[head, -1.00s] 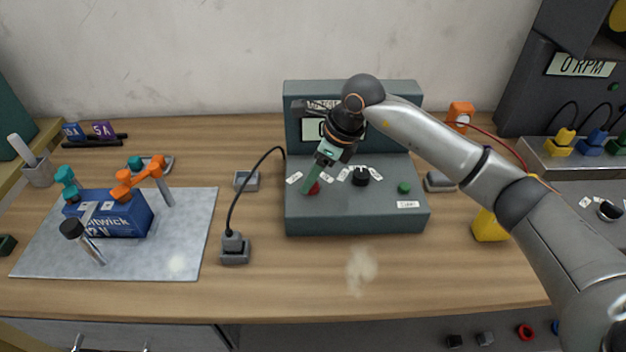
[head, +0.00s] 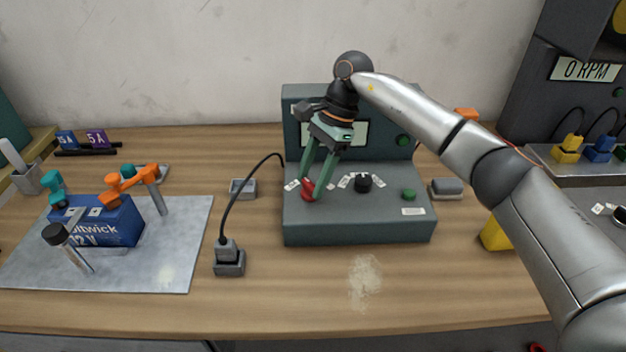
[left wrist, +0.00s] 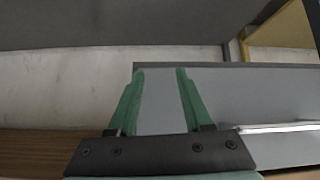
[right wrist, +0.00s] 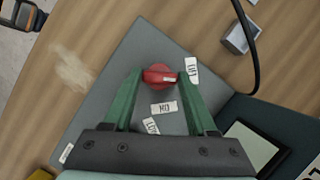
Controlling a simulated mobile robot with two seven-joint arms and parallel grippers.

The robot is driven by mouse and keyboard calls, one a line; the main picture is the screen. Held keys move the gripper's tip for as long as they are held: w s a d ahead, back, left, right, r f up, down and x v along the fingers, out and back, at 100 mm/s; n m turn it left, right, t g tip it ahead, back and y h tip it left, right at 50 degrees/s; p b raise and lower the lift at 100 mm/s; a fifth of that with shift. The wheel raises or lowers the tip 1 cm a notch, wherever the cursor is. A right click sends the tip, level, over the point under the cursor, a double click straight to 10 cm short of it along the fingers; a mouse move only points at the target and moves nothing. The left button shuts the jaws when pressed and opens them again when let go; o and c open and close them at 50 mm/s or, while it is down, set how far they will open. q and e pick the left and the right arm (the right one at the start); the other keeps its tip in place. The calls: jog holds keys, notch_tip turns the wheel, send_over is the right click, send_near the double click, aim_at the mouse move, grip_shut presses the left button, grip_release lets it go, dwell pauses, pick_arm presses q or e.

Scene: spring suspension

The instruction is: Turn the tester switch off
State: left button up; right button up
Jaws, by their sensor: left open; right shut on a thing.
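The tester (head: 360,226) is a dark grey-green box with an upright back panel in the middle of the bench. Its red switch knob (head: 308,186) is at the left of the sloped top. My right gripper (head: 312,197) reaches down from above, its green fingers shut on the knob. In the right wrist view the red knob (right wrist: 160,75) sits between the fingertips, its ridge lying across from finger to finger. A white label (right wrist: 192,69), apparently OFF, is beside the right fingertip; an ON label (right wrist: 163,108) is nearer the palm. My left gripper (left wrist: 160,75) is open and empty, away from the tester.
A black knob (head: 363,182) and a green button (head: 408,195) are right of the red knob. A cable runs to a grey plug (head: 228,256) left of the tester. A blue battery (head: 105,222) with clamps stands on a metal plate (head: 180,270). The front bench is mostly clear.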

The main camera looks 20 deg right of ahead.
jog(key=shift+n+g, duration=0.3)
jog(key=shift+n, duration=1)
jog(key=shift+h, duration=0.3)
jog(key=o, duration=1.4)
jog(key=shift+c, duration=0.2)
jog(key=shift+w+r, duration=0.1)
jog(key=p+v, duration=0.1)
jog(key=v, duration=1.1)
jog(key=shift+w, duration=0.25)
